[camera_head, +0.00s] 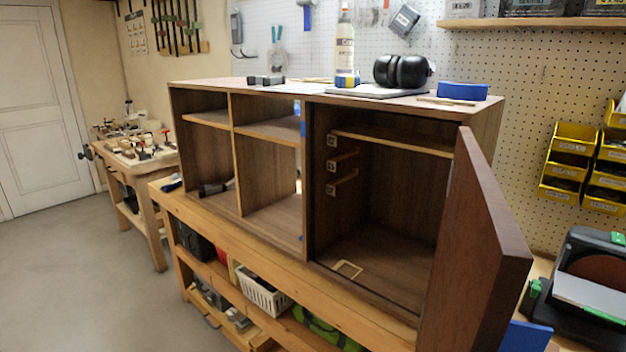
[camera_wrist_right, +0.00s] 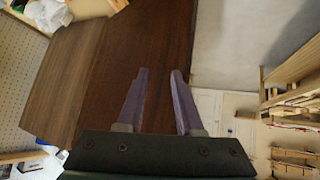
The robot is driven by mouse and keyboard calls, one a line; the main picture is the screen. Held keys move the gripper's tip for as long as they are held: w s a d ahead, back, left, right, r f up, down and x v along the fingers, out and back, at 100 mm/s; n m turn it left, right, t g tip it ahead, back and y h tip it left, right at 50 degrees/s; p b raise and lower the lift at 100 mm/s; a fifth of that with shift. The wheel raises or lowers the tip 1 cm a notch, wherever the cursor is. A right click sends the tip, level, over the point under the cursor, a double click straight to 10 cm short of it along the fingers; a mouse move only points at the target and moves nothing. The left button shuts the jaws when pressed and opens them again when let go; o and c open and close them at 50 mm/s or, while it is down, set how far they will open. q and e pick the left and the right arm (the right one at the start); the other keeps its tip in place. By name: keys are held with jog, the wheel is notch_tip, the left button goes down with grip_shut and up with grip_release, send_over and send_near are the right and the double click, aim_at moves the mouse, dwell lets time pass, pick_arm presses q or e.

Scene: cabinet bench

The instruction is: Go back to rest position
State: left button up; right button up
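My right gripper (camera_wrist_right: 159,76) shows only in the right wrist view. Its two pale purple fingers are apart, with nothing seen held between them. A dark brown wooden surface (camera_wrist_right: 150,40) lies behind the fingers; I cannot tell how far off it is. In the head view the wooden cabinet (camera_head: 270,222) stands on the bench. Its right door (camera_head: 478,250) is swung wide open. Neither gripper shows in the head view, and my left gripper is in no view.
Ear muffs (camera_head: 402,71), a bottle (camera_head: 345,45) and a blue box (camera_head: 462,91) stand on the cabinet top. Yellow bins (camera_head: 568,160) hang at right, above a sander (camera_head: 590,285). The floor (camera_head: 80,270) at left is clear.

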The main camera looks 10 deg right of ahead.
jog(key=s+a+r+m+g+p, duration=0.1)
jog(key=s+a+r+g+p, duration=0.1)
jog(key=s+a+r+g, duration=0.3)
pick_arm(q)
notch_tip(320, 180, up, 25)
jog(key=p, duration=2.3)
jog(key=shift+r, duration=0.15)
pick_arm(e)
notch_tip(320, 180, up, 22)
jog(key=s+d+h, duration=0.1)
jog(key=shift+s+r, duration=0.2)
jog(key=shift+s, duration=0.05)
